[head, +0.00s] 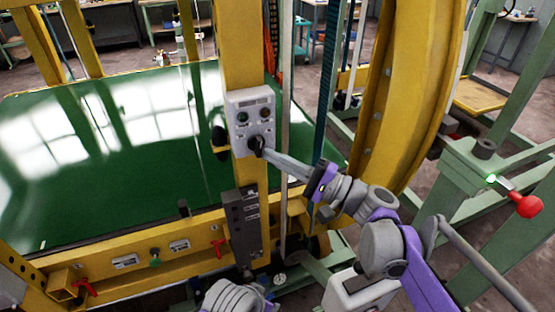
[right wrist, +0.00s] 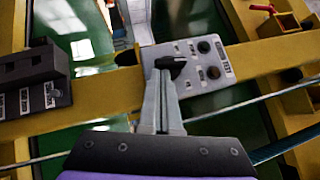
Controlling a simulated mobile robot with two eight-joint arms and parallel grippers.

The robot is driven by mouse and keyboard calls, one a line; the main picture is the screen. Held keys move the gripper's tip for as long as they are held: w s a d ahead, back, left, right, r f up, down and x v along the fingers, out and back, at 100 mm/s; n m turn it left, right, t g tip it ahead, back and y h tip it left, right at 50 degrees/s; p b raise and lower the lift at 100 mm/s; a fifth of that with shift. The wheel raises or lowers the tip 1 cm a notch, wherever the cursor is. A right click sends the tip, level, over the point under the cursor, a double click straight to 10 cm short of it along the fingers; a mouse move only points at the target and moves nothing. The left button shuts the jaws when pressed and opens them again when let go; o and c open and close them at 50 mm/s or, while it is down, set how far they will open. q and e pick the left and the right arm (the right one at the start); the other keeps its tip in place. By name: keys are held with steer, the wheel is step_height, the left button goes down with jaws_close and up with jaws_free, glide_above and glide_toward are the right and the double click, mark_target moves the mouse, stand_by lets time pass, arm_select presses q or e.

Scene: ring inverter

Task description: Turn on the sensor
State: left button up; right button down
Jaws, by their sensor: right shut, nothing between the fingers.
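Which label is by the knob is too small to read. My left gripper does not show.
A dark grey box with labels (head: 243,225) hangs lower on the same yellow post. A yellow rail (head: 135,250) crosses below the green panel (head: 120,160).

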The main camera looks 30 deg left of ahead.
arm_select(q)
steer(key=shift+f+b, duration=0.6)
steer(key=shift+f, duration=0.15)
arm_select(e)
steer(key=shift+s+a+f+m+t+y, duration=0.15)
steer(key=shift+m+y, duration=0.15)
steer(key=shift+m, duration=0.2)
steer(key=shift+s+a+f+m+t+y, duration=0.15)
steer(key=shift+m+y, duration=0.15)
steer(key=shift+m, duration=0.2)
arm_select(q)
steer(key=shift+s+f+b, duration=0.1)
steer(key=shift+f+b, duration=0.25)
arm_select(e)
steer(key=shift+f+m+t+y, duration=0.1)
steer(key=shift+m+t+y, duration=0.35)
steer(key=shift+m, duration=0.35)
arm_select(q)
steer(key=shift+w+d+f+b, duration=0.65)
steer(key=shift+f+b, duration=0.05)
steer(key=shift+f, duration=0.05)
arm_select(e)
steer(key=w+v, duration=0.3)
steer(key=v, duration=0.9)
steer(key=shift+d, duration=0.45)
